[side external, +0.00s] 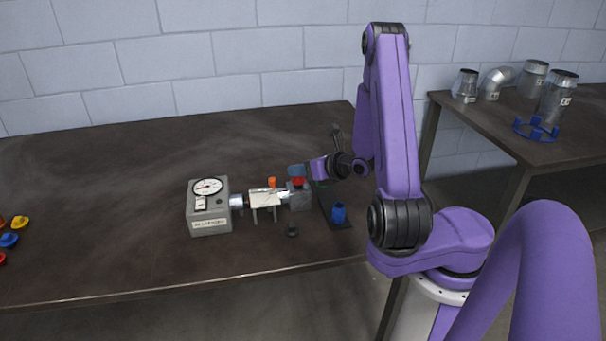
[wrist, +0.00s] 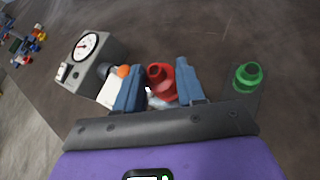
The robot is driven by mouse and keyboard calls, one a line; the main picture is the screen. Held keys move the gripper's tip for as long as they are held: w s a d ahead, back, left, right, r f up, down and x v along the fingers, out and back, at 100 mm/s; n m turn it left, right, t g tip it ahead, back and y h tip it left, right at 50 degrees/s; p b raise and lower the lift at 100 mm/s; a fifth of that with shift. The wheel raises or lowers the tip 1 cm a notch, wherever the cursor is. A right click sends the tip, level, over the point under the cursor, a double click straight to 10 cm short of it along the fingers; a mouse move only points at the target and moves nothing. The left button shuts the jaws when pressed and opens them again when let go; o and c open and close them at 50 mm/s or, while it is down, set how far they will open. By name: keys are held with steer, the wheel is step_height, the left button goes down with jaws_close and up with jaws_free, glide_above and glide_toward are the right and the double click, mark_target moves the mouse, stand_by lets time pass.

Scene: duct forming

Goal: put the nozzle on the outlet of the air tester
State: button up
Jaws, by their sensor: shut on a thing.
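The air tester is a grey box (side external: 210,222) with a round dial gauge, left of centre in the side view; it also shows at upper left in the wrist view (wrist: 112,54). A metal stub (side external: 237,202) sticks out of its right side towards a white labelled part (side external: 264,198) on legs. My gripper (wrist: 158,84) has its blue fingers shut on a red nozzle (wrist: 160,76). In the side view the red nozzle (side external: 298,181) is at or just above a grey block (side external: 300,200); contact is unclear.
A green nozzle (wrist: 248,76) and a blue nozzle (side external: 338,213) stand on a dark strip at the right. An orange knob (side external: 272,183) sits by the white part. A small black piece (side external: 292,231) lies in front.

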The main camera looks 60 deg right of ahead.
steer(key=shift+f, duration=0.8)
steer(key=shift+f, duration=0.15)
steer(key=o, duration=1.1)
